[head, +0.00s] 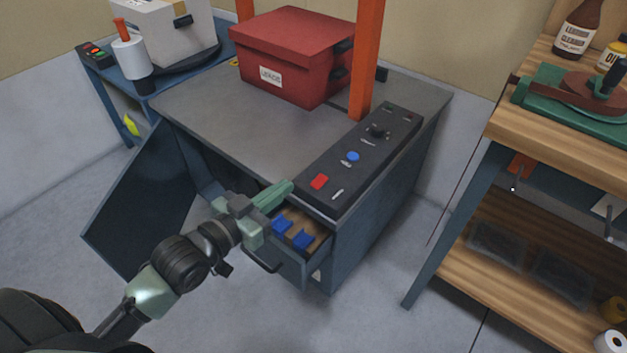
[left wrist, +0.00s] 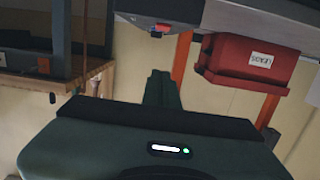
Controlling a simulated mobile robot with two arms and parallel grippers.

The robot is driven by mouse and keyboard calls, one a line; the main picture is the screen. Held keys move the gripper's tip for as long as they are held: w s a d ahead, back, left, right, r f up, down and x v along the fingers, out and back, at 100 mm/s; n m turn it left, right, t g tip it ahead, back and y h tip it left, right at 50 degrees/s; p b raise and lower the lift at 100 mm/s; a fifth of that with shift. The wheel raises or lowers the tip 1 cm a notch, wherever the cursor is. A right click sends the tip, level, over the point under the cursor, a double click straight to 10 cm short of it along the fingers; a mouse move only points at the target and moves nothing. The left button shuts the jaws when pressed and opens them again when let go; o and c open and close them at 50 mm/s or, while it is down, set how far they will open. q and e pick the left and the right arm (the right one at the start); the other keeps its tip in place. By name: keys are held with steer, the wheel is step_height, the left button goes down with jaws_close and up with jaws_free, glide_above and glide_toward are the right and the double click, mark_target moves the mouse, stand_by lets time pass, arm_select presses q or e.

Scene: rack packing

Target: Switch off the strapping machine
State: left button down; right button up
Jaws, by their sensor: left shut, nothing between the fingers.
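The strapping machine (head: 235,120) is a dark blue cabinet with a grey top. My right gripper is out of view.
A drawer (head: 290,258) with blue pieces stands open below my left gripper, and a cabinet door (head: 140,205) hangs open at left. A red lidded box (head: 290,60) sits on the machine top, beside an orange post (head: 367,60). A wooden workbench (head: 560,130) stands at right.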

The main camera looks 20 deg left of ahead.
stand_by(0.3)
arm_select(q)
steer(key=b, duration=0.2)
glide_above(314, 184)
steer(key=shift+s+a+f, duration=0.1)
steer(key=shift+s+f, duration=0.1)
steer(key=shift+f, duration=0.4)
step_height(314, 184, down, 3)
steer(key=shift+f, duration=0.15)
steer(key=shift+w+f+b, duration=0.1)
steer(key=shift+f+b, duration=0.25)
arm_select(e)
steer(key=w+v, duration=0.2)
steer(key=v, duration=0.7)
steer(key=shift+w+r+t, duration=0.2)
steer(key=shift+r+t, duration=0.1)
arm_select(q)
steer(key=shift+w+g+p, duration=0.1)
steer(key=shift+g+p, duration=0.2)
steer(key=shift+p, duration=0.9)
steer(key=shift+f, duration=0.15)
steer(key=v, duration=0.7)
steer(key=shift+s+p, duration=0.35)
steer(key=shift+s, duration=0.05)
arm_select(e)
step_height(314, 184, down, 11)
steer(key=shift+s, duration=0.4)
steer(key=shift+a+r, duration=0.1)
